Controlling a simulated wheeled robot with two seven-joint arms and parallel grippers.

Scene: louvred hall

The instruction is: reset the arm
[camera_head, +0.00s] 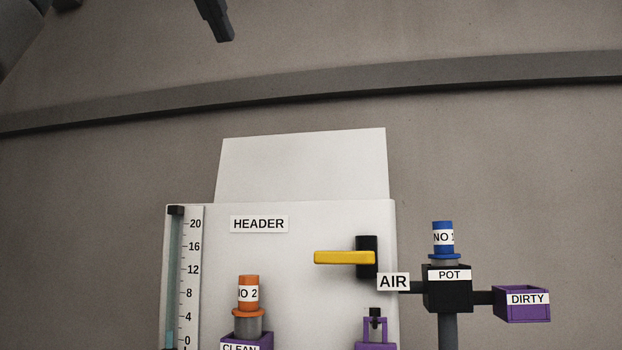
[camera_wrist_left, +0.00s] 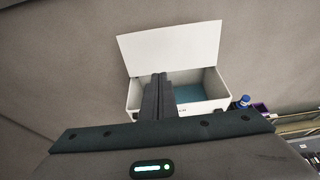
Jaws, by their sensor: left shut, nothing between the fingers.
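My left gripper (camera_head: 224,38) hangs into the top of the head view, dark and shut with nothing in it, apart from everything below it. Its closed fingers (camera_wrist_left: 158,76) also show in the left wrist view, where they overlap the white box (camera_wrist_left: 216,104). The same box (camera_head: 290,290) stands low in the head view, labelled HEADER, with its white lid (camera_head: 305,168) raised. My right gripper is in neither view.
A yellow lever (camera_head: 344,257) lies level on the box front, beside the AIR label. A blue NO 1 cartridge (camera_head: 443,235) sits on the black POT block (camera_head: 447,291); a purple DIRTY bin (camera_head: 522,304) is right. An orange NO 2 cartridge (camera_head: 248,282) stands lower left.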

